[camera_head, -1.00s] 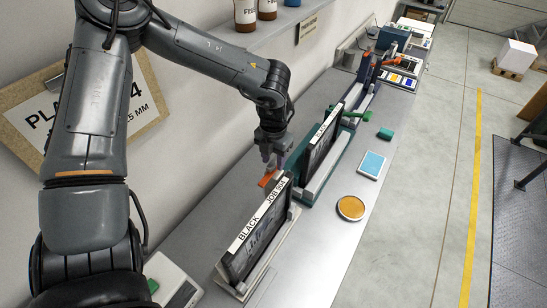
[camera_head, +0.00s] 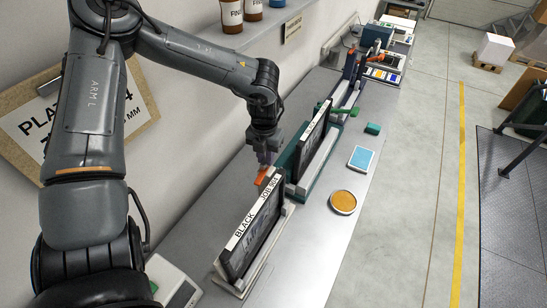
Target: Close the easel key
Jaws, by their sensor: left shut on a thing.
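The black plate labelled "BLACK JOB 804" (camera_head: 255,232) stands upright in a light-coloured easel (camera_head: 240,280) on the grey bench. A small orange key (camera_head: 264,176) shows at the plate's far upper corner. My left gripper (camera_head: 265,162) points down at that corner and is shut on the orange key; its fingertips partly hide the key. Whether the key is fully turned cannot be made out. My right gripper is not in view.
Behind stands a second dark plate in a green unit (camera_head: 300,160) with a green handle. A round orange-topped tin (camera_head: 343,202), a blue pad (camera_head: 361,159) and a green block (camera_head: 373,128) lie on the bench (camera_head: 325,240) to the right. Bottles stand on the shelf above.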

